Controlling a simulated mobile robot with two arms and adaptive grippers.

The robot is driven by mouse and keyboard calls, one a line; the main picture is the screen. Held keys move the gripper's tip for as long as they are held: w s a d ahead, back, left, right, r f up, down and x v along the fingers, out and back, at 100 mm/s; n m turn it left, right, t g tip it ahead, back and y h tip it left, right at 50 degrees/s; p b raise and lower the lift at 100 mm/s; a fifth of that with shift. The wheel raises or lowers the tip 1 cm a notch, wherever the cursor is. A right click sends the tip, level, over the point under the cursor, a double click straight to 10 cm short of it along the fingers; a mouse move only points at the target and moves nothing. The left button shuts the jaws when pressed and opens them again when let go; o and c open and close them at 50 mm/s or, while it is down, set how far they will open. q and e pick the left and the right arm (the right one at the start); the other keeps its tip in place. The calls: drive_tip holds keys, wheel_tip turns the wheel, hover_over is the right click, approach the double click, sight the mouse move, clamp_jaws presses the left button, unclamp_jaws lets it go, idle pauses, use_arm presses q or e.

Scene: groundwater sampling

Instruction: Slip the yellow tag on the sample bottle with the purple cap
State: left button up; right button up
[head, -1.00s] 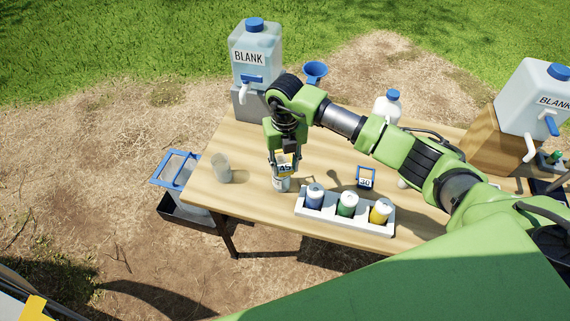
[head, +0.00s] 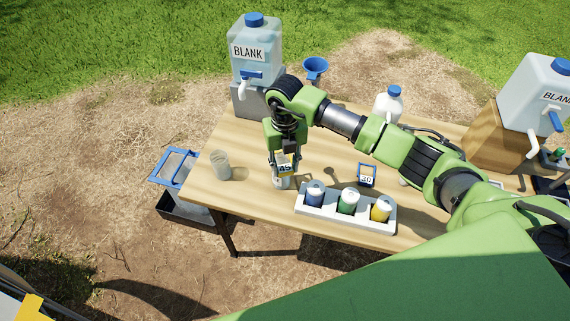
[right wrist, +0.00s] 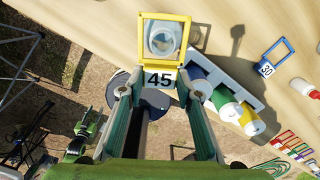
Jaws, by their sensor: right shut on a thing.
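The yellow tag (head: 286,170) is a square frame with a white "45" plate; it also shows in the right wrist view (right wrist: 143,40). My right gripper (head: 284,160) is shut on the tag by its number plate (right wrist: 160,79) and points down at the table. A pale bottle (head: 281,184) stands on the table directly below the tag. In the right wrist view the bottle's round top (right wrist: 163,40) shows inside the frame opening. I cannot tell whether the frame is around it or still above it. No purple cap can be made out.
A white rack (head: 330,217) with blue, green and yellow containers stands close on the right. A clear beaker (head: 221,166) is to the left. A BLANK water container (head: 256,60) and a blue funnel (head: 315,68) are behind.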

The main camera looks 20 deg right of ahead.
drive_tip(key=o, duration=0.9)
wheel_tip(320, 180, up, 12)
idle(0.5)
